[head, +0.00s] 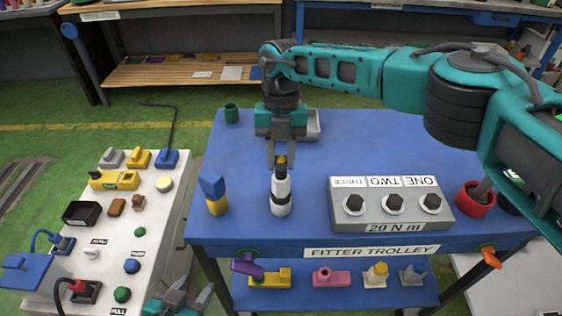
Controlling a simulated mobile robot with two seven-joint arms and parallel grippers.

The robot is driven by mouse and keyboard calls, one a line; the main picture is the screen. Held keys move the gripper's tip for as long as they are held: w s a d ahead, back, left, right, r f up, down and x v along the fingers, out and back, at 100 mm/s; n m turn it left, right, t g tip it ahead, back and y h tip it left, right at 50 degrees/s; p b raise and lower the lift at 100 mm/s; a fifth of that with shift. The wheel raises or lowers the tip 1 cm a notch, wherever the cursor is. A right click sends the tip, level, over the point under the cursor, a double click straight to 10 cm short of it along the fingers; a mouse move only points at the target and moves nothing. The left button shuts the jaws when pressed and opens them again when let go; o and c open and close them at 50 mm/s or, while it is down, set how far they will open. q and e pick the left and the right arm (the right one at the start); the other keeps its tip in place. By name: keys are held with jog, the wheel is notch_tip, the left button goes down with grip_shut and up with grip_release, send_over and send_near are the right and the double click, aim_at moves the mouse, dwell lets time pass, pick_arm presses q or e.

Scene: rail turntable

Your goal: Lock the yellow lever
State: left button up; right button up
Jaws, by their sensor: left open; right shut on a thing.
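A white console (155,215) stands at the left. At its back are a grey, a yellow and a blue lever-like block; the yellow one (138,158) is in the middle. A larger yellow unit with dark parts (115,180) lies just in front of them. I cannot tell which of the two is the yellow lever, nor whether either is locked. My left gripper (180,303) is open at the bottom edge, beside the console's near right side. My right gripper (281,160) points down over the blue trolley, shut on the yellow-and-black top of an upright white bottle-like tool (281,192).
On the trolley top (360,135) stand a blue-and-yellow block (214,192), a grey torque block (390,204), a red cup (475,198) and a green cup (231,113). The shelf below holds several coloured fittings (332,278). Console knobs and cables crowd the left.

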jog(key=shift+s, duration=0.2)
jog(key=shift+s+f, duration=0.1)
jog(key=shift+s, duration=0.7)
jog(key=o, duration=0.7)
jog(key=shift+p+v, duration=0.3)
jog(key=shift+v, duration=3.35)
